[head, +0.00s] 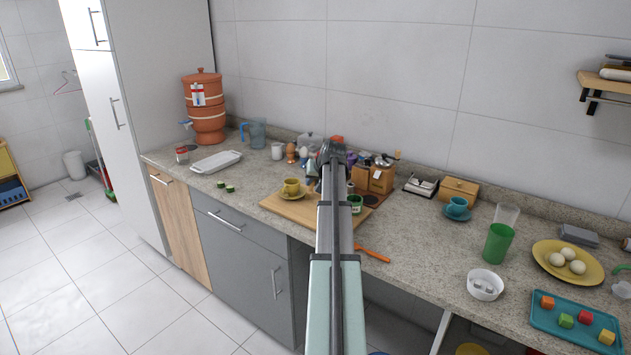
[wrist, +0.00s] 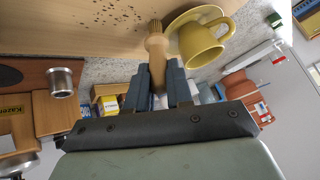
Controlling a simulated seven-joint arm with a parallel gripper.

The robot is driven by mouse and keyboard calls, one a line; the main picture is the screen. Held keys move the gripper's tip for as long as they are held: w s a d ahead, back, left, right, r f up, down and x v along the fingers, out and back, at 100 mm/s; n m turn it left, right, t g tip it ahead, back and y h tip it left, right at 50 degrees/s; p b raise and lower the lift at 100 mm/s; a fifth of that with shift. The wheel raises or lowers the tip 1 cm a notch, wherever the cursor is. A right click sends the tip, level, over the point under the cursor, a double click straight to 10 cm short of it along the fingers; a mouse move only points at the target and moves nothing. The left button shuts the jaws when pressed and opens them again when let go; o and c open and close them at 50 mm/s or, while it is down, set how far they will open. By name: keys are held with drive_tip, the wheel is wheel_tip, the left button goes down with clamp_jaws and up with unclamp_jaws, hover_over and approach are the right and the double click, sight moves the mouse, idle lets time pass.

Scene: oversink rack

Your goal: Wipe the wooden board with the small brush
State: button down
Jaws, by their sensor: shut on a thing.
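The wooden board (head: 272,203) lies on the counter in the head view, partly covered by my arm. In the wrist view the board (wrist: 60,40) fills the top, with a patch of small dark crumbs (wrist: 116,12) on it. My gripper (wrist: 158,85) is shut on the small brush (wrist: 155,52), a pale wooden piece with a wider ridged end against or close to the board; I cannot tell if it touches. The brush is hidden in the head view. A yellow cup (wrist: 203,45) on a saucer stands on the board right beside the brush.
The yellow cup (head: 291,187) also shows in the head view. A green tin (head: 355,203) and a wooden box (head: 375,180) stand right of my arm. An orange-handled utensil (head: 372,253) lies near the counter edge. The counter (head: 240,208) left of the board is mostly clear.

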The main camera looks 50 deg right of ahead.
drive_tip(key=shift+s, duration=5)
drive_tip(key=shift+a, duration=0.4)
drive_tip(key=shift+w, duration=5)
drive_tip(key=shift+r, duration=0.15)
drive_tip(key=shift+r, duration=2.95)
drive_tip(key=shift+r, duration=1.45)
